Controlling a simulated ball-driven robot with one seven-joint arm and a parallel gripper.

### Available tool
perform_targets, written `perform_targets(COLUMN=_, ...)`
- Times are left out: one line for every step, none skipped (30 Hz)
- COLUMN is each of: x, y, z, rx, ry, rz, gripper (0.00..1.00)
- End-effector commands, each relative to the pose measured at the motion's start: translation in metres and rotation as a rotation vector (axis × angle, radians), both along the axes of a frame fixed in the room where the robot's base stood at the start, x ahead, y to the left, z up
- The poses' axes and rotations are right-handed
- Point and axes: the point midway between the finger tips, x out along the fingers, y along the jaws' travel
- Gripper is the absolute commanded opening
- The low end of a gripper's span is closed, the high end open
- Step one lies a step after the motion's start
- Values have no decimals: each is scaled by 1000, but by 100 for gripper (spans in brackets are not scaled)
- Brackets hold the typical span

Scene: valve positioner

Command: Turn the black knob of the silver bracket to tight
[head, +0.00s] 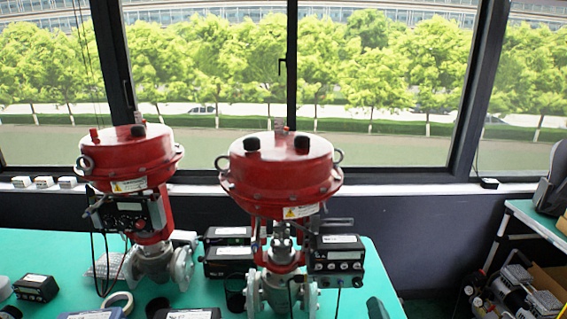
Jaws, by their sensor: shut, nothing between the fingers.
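Two red valve actuators stand on the green table. The right valve actuator (281,172) has a silver stem and clamp part (283,243) below its red housing and a black positioner box (337,258) at its right side. Two black caps sit on top of its housing, the left cap (252,143) and the right cap (302,144). I cannot make out for certain which part is the silver bracket or its black knob, nor whether the knob is tight. My gripper does not show in the head view.
The left valve actuator (131,160) carries another positioner (130,214). Black boxes stand between the valves, and a tape roll (116,303) and a small black box (36,287) lie on the green table (365,290). A window and sill run behind. A side shelf (535,216) stands at right.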

Motion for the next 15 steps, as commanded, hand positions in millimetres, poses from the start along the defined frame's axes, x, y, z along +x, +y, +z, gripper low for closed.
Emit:
perform_targets(x=-1, y=4, z=0, rx=-45, ry=-1, rz=4, gripper=0)
perform_targets(x=-2, y=5, z=0, rx=-72, ry=0, rz=4, gripper=0)
perform_targets(x=-2, y=7, z=1, rx=-102, ry=-1, rz=4, gripper=0)
perform_targets(x=-3, y=7, z=2, rx=-123, ry=-1, rz=3, gripper=0)
perform_targets(x=-3, y=8, z=3, rx=-139, ry=-1, rz=3, gripper=0)
perform_targets(x=-4, y=8, z=4, rx=-159, ry=0, rz=1, gripper=0)
perform_targets(x=-4, y=8, z=4, rx=-170, ry=0, rz=1, gripper=0)
perform_targets(x=-3, y=8, z=4, rx=-179, ry=0, rz=1, gripper=0)
perform_targets(x=-3, y=8, z=5, rx=-187, ry=-1, rz=1, gripper=0)
perform_targets(x=-2, y=8, z=5, rx=-191, ry=-1, rz=1, gripper=0)
perform_targets(x=0, y=8, z=5, rx=-194, ry=0, rz=0, gripper=0)
perform_targets(x=3, y=8, z=5, rx=-195, ry=-1, rz=0, gripper=0)
perform_targets(x=5, y=8, z=6, rx=-195, ry=-2, rz=-1, gripper=0)
perform_targets(x=8, y=8, z=5, rx=-194, ry=-2, rz=-1, gripper=0)
perform_targets(x=13, y=8, z=5, rx=-193, ry=-1, rz=-1, gripper=0)
